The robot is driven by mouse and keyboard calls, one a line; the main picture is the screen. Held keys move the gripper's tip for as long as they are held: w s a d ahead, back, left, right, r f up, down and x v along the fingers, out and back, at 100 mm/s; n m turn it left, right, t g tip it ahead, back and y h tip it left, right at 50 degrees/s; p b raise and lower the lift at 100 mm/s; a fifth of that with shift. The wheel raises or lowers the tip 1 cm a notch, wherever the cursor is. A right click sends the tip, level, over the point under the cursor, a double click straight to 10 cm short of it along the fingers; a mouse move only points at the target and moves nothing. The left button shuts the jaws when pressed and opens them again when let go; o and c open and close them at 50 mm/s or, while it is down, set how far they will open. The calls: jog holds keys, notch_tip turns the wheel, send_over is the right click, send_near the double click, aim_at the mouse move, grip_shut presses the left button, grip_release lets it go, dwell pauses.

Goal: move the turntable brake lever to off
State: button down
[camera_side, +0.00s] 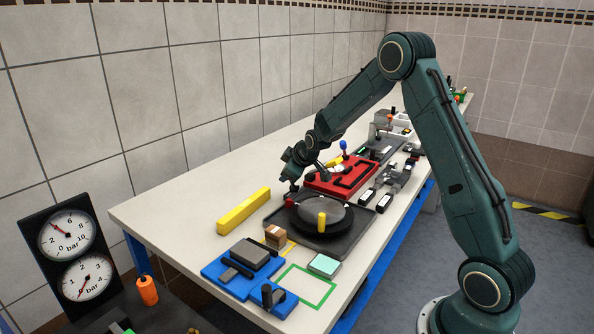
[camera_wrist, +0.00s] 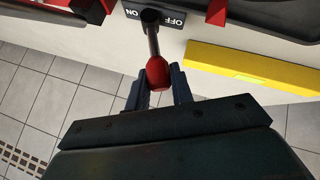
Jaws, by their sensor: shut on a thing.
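The turntable brake lever (camera_wrist: 153,40) has a black stem and a red knob (camera_wrist: 158,68). In the wrist view its stem rises past a dark label plate (camera_wrist: 172,20) with ON on the left and OFF on the right, upside down. The stem's base covers the space between the two words. My gripper (camera_wrist: 160,82) is shut on the red knob, a finger on each side. In the side view my gripper (camera_side: 291,189) is at the turntable's far left corner, with the red knob (camera_side: 289,202) just below it. The dark round turntable (camera_side: 345,226) carries a grey disc and a yellow peg.
A yellow bar (camera_side: 244,210) lies left of the turntable and shows right of the lever in the wrist view (camera_wrist: 250,68). A red plate (camera_side: 342,178) with a slot sits behind the turntable. Blue fixtures (camera_side: 240,270) stand in front. Bare table lies along the wall side.

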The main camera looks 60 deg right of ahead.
jog(key=c, duration=1.2)
grip_release()
jog(key=shift+a, duration=0.1)
jog(key=shift+s+r, duration=0.1)
jog(key=v, duration=1.3)
jog(key=shift+s+r, duration=0.15)
jog(key=shift+s, duration=0.05)
jog(key=shift+a, duration=0.1)
jog(key=s+a+r+m+y, duration=0.2)
jog(key=s+a+r, duration=0.5)
jog(key=s+a, duration=0.6)
jog(key=s+a+g, duration=0.1)
jog(key=s+a, duration=0.2)
jog(key=s, duration=0.4)
jog(key=s+a+m+g+y, duration=0.1)
jog(key=s+a, duration=0.1)
jog(key=s, duration=0.6)
jog(key=shift+s+a+f+m, duration=0.25)
jog(key=shift+a+f+m, duration=0.05)
jog(key=shift+a+f, duration=0.1)
